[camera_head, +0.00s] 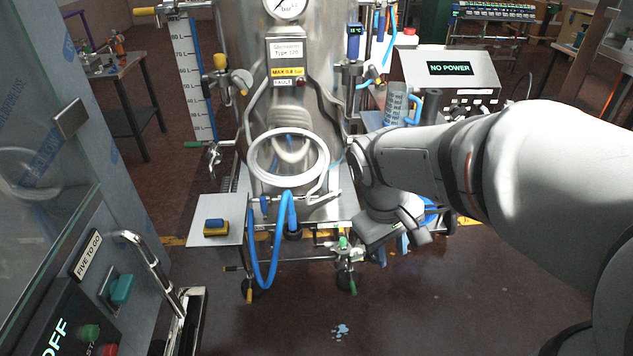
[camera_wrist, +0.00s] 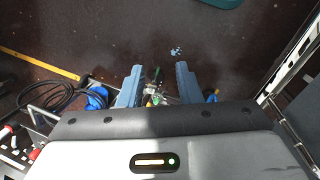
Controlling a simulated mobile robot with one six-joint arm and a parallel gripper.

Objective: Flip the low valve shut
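A low metal valve (camera_head: 345,252) with green-tipped handles sits at the bottom of the steel tank's frame, left of my gripper (camera_head: 392,251). One green handle end points up and another points down toward the floor. In the wrist view the valve (camera_wrist: 155,92) shows small between my gripper's two blue fingers (camera_wrist: 158,67), partly hidden by the gripper body. The fingers are apart with a clear gap, and nothing is seen clamped between them. I cannot tell whether either finger touches the valve.
A steel tank (camera_head: 245,35) stands behind, with a blue hose (camera_head: 272,270) looping down in front. A small side plate (camera_head: 200,233) holds a yellow-blue block. A glass-sided machine (camera_head: 130,215) is at left. Small pale blue bits (camera_head: 340,331) lie on the otherwise open floor in front.

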